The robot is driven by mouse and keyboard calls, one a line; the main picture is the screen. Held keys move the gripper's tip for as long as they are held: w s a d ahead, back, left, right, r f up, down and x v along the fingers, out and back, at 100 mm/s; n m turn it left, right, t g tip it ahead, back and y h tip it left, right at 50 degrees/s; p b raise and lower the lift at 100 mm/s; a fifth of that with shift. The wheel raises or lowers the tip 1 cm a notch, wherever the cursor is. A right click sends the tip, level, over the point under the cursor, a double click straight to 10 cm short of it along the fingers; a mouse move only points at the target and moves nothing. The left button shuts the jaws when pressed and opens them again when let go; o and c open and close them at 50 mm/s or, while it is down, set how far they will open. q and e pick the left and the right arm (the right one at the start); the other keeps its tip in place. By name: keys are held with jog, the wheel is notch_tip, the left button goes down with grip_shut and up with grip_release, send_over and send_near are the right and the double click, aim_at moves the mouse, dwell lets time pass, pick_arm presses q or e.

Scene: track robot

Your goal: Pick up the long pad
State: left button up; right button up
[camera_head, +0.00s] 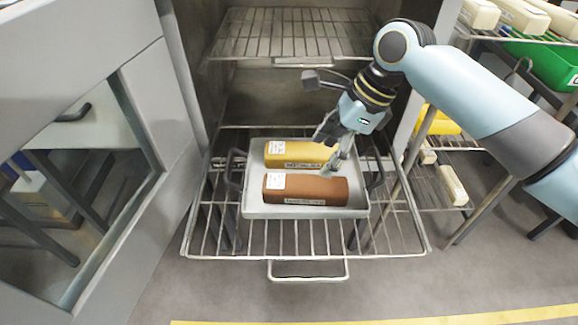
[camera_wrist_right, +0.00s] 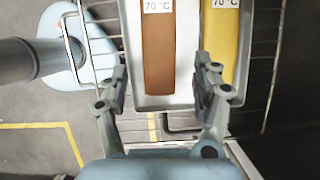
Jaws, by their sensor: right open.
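A long brown pad (camera_head: 322,190) with a white label lies at the front of a grey metal tray (camera_head: 256,212). A long yellow pad (camera_head: 288,153), also labelled, lies behind it in the same tray. My right gripper (camera_head: 333,150) is open and empty, with its fingers above the right part of the tray. In the right wrist view, the brown pad (camera_wrist_right: 158,50) appears between the two spread fingers of my right gripper (camera_wrist_right: 160,90), and the yellow pad (camera_wrist_right: 221,45) is to the right. My left gripper is not in view.
The tray rests on a pulled-out wire rack (camera_head: 300,238) of an oven-like chamber. An open door (camera_head: 90,150) stands at the left. Another wire shelf (camera_head: 290,35) is above. A side rack at the right holds pale blocks (camera_head: 452,185) and a green bin (camera_head: 545,62).

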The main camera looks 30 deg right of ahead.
aim_at(307, 182)
jog(key=b+x, duration=0.1)
jog(key=x, duration=0.3)
jog(key=shift+a+f, duration=0.25)
jog(key=shift+f, duration=0.1)
jog(key=shift+w+f, duration=0.1)
jog(key=shift+f, duration=0.15)
jog(key=b+x, duration=0.1)
jog(key=x, duration=0.4)
jog(key=shift+b, duration=0.4)
jog(key=c, duration=1)
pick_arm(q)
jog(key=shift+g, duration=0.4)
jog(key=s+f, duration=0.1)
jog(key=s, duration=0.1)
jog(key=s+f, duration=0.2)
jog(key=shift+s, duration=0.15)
pick_arm(e)
jog(key=shift+o, duration=0.2)
